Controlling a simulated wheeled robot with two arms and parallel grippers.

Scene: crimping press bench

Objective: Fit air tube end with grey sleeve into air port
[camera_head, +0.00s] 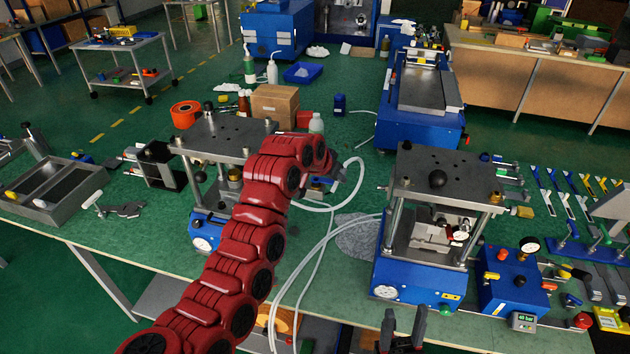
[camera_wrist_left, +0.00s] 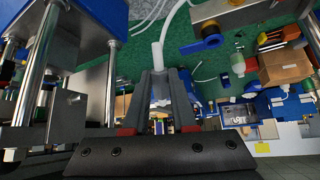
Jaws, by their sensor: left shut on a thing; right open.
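My left gripper (camera_wrist_left: 165,78) is shut on the white air tube (camera_wrist_left: 158,55), seen in the left wrist view. The tube passes between its fingers and curves up and away. A pale piece sits between the fingers, but I cannot tell if it is the grey sleeve. In the head view the red left arm reaches over the bench, and the tube (camera_head: 359,172) loops beside its wrist; the fingertips are mostly hidden there. My right gripper (camera_head: 403,328) is open and empty at the front edge, below the right press (camera_head: 415,275). I cannot make out the air port.
The left press (camera_head: 215,140) stands partly behind my left arm. A blue control box (camera_head: 515,285) with a gauge is right of the right press. White tubes (camera_head: 318,245) hang over the front edge. A cardboard box (camera_head: 275,105) and bottles stand behind.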

